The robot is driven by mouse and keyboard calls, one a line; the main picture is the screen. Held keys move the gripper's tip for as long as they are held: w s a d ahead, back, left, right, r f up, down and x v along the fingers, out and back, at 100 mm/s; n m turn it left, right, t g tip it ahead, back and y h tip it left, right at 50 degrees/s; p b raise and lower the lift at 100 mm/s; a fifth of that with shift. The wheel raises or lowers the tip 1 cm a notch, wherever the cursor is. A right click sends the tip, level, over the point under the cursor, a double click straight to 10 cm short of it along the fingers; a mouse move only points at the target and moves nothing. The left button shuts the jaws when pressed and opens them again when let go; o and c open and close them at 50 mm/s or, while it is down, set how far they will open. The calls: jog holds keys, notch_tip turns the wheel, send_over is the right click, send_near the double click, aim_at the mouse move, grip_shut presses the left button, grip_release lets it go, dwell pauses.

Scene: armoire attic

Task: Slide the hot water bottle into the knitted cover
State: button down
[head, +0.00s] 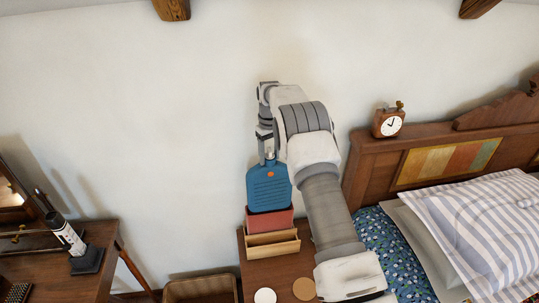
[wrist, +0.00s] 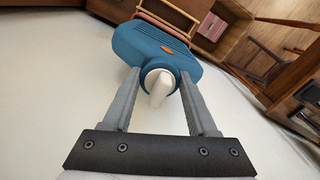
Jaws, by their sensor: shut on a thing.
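The blue hot water bottle (head: 268,188) hangs upright, neck up, with ribs and a small orange mark on its face. My gripper (head: 267,160) is shut on its neck; in the wrist view my gripper (wrist: 159,76) has one finger on each side of the neck, below the white stopper. The red knitted cover (head: 270,223) stands directly under the bottle. The bottle's lower edge meets the cover's top and may be a little inside; how deep is hidden. In the wrist view the bottle (wrist: 150,45) hides most of the cover (wrist: 165,19).
A light wooden holder (head: 272,243) stands around the cover's base on a wooden cabinet (head: 256,272). Two round discs lie in front, one white (head: 265,296), one brown (head: 303,289).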

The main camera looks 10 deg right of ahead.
aim_at(270, 166)
jog(key=shift+f+b, duration=1.55)
jog(key=shift+f, duration=0.95)
dwell(1.8)
